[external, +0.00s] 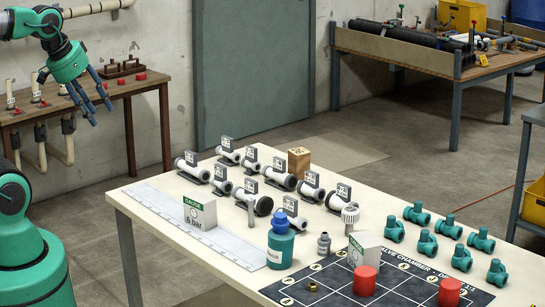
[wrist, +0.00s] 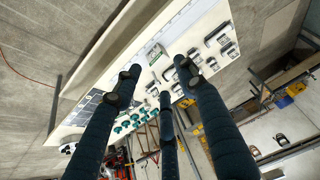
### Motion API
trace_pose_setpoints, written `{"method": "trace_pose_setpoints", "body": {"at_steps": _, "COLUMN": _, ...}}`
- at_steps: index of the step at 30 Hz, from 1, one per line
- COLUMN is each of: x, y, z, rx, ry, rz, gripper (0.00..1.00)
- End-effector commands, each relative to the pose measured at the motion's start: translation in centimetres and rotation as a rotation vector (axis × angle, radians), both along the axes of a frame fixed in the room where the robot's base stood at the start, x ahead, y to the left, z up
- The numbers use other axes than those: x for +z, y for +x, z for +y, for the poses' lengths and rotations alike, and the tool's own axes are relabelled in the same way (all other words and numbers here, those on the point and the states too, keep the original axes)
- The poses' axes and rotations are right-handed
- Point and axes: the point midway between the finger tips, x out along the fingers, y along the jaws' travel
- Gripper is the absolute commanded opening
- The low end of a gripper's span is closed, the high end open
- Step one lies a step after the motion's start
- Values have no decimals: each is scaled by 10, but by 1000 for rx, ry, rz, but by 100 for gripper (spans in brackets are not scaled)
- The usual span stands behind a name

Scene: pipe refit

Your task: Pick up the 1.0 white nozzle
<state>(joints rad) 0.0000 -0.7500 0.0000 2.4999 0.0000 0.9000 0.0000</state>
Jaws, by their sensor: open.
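Several white and grey cylindrical pieces with dark label cards stand in rows on the white table (external: 150,215); one is at the back (external: 228,157) and another is at the left (external: 192,175). Their card text is too small to read, so I cannot tell which is the 1.0 white nozzle. They also show small in the wrist view as white pieces (wrist: 211,63). My gripper (external: 93,107) hangs in the air at the upper left, well apart from them. Its dark blue fingers (wrist: 158,82) are spread and empty.
A white gauge block (external: 200,212), a blue-capped bottle (external: 281,245), a wooden block (external: 299,163) and another white block (external: 365,250) stand on the table. Red cylinders (external: 365,281) stand on the dark mat (external: 410,285). Green fittings (external: 428,243) are at the right. A side bench (external: 120,88) stands behind my gripper.

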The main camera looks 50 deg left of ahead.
Motion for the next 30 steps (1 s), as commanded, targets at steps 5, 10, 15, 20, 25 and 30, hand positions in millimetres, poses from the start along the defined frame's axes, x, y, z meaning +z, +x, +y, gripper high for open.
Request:
{"method": "trace_pose_setpoints", "body": {"at_steps": 5, "x": 0, "y": 0, "z": 0, "rx": 0, "ry": 0, "rz": 0, "gripper": 41}}
{"method": "trace_pose_setpoints", "body": {"at_steps": 10, "x": 0, "y": 0, "z": 0, "rx": 0, "ry": 0, "rz": 0, "gripper": 41}}
{"method": "trace_pose_setpoints", "body": {"at_steps": 15, "x": 0, "y": 0, "z": 0, "rx": 0, "ry": 0, "rz": 0, "gripper": 60}}
{"method": "trace_pose_setpoints", "body": {"at_steps": 20, "x": 0, "y": 0, "z": 0, "rx": 0, "ry": 0, "rz": 0, "gripper": 60}}
{"method": "trace_pose_setpoints", "body": {"at_steps": 25, "x": 1, "y": 3, "z": 0, "rx": 1, "ry": 0, "rz": 1, "gripper": 60}}
{"method": "trace_pose_setpoints", "body": {"at_steps": 30, "x": 8, "y": 18, "z": -2, "rx": 3, "ry": 2, "rz": 8, "gripper": 60}}
